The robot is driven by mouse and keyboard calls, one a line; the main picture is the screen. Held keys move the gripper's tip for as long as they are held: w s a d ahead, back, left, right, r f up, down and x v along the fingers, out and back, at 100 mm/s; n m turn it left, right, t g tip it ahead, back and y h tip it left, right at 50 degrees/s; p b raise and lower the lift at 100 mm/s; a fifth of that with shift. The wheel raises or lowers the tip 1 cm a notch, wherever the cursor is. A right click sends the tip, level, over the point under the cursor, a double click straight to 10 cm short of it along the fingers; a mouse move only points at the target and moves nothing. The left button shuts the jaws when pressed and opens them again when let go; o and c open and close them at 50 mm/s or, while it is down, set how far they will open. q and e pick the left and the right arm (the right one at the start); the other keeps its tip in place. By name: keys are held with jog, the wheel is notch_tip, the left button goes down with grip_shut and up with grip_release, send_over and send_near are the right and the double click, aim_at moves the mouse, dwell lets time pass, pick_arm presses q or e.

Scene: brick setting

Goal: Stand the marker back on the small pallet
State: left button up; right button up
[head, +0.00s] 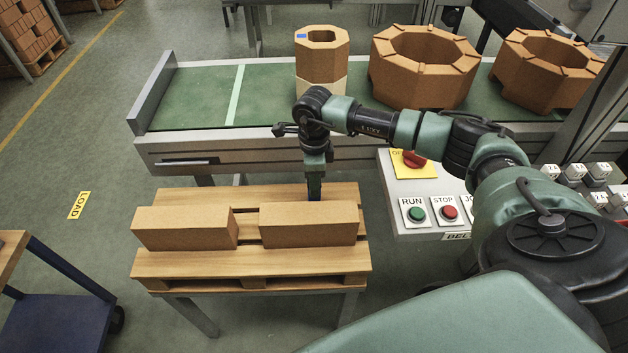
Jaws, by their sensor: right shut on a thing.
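The small pallet (250,262) is a wooden slatted one on a metal stand, left of centre. My right gripper (314,182) points down over the pallet's back part, behind the right-hand brick. It is shut on a small dark blue piece, which seems to be the marker (315,195). My left gripper is out of view.
Two bricks lie on the pallet, one left (184,229) and one right (308,224). Behind runs a green conveyor (195,100) with hollow octagonal blocks (424,75). A button panel (425,190) is right of the pallet, a blue cart (50,300) at lower left.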

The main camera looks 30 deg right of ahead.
jog(key=shift+f, duration=0.25)
jog(key=o, duration=1)
jog(key=shift+r, duration=0.35)
notch_tip(320, 180, up, 12)
jog(key=shift+w+f+b, duration=0.1)
jog(key=shift+f+b, duration=0.1)
jog(key=shift+b, duration=0.75)
